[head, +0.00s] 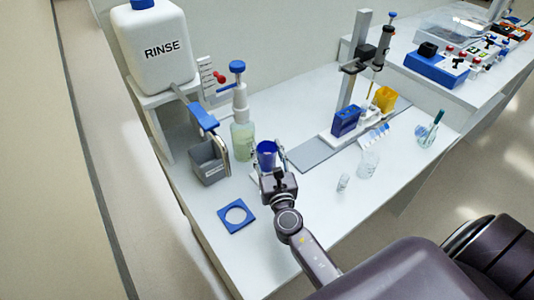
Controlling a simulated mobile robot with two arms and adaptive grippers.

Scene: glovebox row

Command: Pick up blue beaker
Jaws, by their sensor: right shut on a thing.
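The blue beaker (267,148) is on the left half of the white bench in the head view, and looks upright. My right gripper (268,157) reaches it from the front and is shut on it, one finger on each side. The gripper body hides the beaker's lower part, so I cannot tell whether its base touches the bench. My left gripper is not in view.
A dispenser bottle (243,138) stands close behind the beaker, with a grey bin (208,162) to its left. Clear glassware (368,163) stands to the right. The bench's front is mostly free.

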